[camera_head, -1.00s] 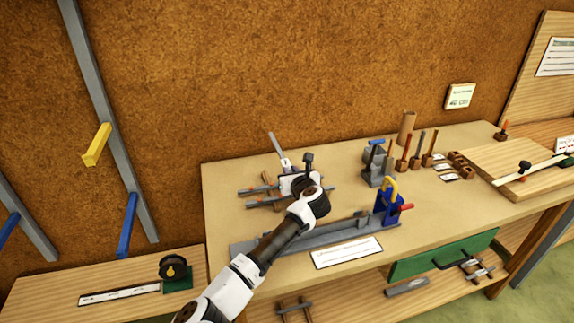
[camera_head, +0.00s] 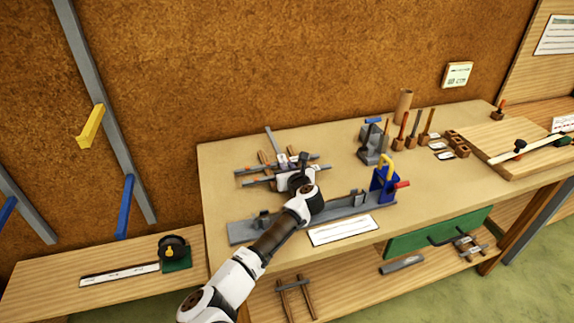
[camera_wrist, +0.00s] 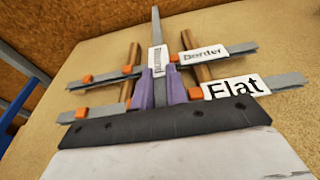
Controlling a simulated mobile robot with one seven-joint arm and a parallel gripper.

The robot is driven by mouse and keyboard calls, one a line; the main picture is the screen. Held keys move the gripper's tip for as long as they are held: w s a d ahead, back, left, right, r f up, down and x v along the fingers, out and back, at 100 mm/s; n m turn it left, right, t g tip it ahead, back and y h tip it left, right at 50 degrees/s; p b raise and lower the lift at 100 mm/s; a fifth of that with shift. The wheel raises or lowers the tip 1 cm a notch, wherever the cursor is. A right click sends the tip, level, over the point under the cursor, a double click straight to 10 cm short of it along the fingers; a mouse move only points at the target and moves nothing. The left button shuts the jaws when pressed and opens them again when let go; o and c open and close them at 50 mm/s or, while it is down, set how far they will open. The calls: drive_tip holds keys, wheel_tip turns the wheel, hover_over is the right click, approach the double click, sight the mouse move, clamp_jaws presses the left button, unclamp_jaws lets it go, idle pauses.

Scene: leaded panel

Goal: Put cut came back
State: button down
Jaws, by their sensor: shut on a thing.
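My gripper (camera_wrist: 160,92) is shut on a grey came strip (camera_wrist: 156,28) with a white label, its text too foreshortened to read. The strip stretches away from the gripper toward the wall, across the rack. In the head view my gripper (camera_head: 294,176) is over the rack's front, and the far end of the held strip (camera_head: 270,139) shows beyond it. The rack has two wooden bars (camera_wrist: 131,60) with orange stops. Grey cames lie across it, with labels "Border" (camera_wrist: 204,53) and "Flat" (camera_wrist: 235,88). I cannot tell whether the held strip touches them.
A long grey fixture (camera_head: 250,231) with a blue upright (camera_head: 383,184) lies just in front of the rack. Tools in wooden blocks (camera_head: 412,147) stand to the right. A tape measure (camera_head: 172,247) sits on the lower left bench.

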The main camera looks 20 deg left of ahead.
drive_tip(key=shift+f, duration=0.15)
idle(0.3)
drive_tip(key=c, duration=1.3)
unclamp_jaws()
